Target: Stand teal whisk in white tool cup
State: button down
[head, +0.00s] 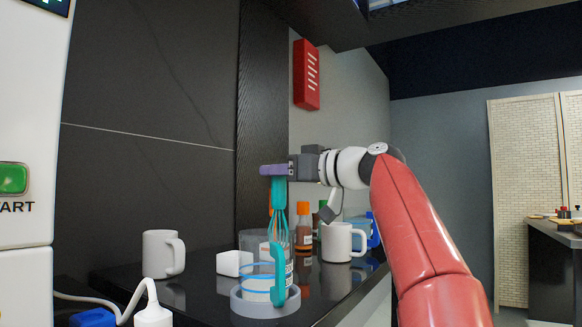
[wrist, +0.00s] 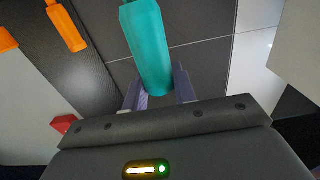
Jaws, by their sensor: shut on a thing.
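My gripper (head: 272,170) has purple fingers, shut on the upper end of the handle of the teal whisk (head: 279,189). The whisk hangs upright, wires downward. In the wrist view its teal handle (wrist: 147,45) lies between my fingertips (wrist: 160,88). The wire end overlaps the top of a clear jug (head: 250,246) with a teal handle. I cannot tell whether the wires are inside, behind or in front of it. No white tool cup is certain; white mugs stand at left (head: 158,254) and right (head: 337,243).
The jug stands in a pale grey round holder (head: 252,306) on the black counter (head: 205,287). Bottles with orange caps (head: 303,226) stand behind it. A small white block (head: 234,263) is left of the jug. A cable and white plug (head: 153,316) lie at front left.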

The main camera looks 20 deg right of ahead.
jog(key=p+x, duration=0.5)
jog(key=x, duration=0.7)
jog(key=shift+s+d+f+b, duration=0.1)
jog(key=shift+f+b, duration=1)
jog(key=shift+b, duration=0.15)
jog(key=shift+s+d+f+b, duration=0.1)
jog(key=shift+f+b, duration=1)
jog(key=shift+b, duration=0.15)
jog(key=shift+f+b, duration=0.6)
jog(key=shift+b, duration=0.05)
jog(key=shift+c, duration=2.4)
grip_release()
